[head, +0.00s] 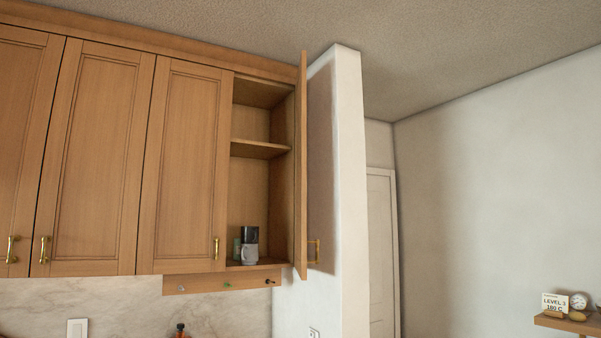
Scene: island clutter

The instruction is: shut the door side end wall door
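An upper wooden cabinet at the right end of the row stands open beside the end wall (349,180). Its door (302,165) is swung out and seen nearly edge-on, with a brass handle (314,251) on its right side, facing the end wall. Inside, the cabinet (256,190) has a shelf, and a dark item and a light grey mug (249,254) stand on its bottom. A greenish item beside them is partly hidden. My gripper is not in view.
Closed cabinet doors (185,165) with brass handles fill the left. A wooden rail with small hooks (222,283) hangs below the cabinet. A white door (381,250) stands behind the end wall. A small shelf (567,323) at lower right holds a sign and a dial.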

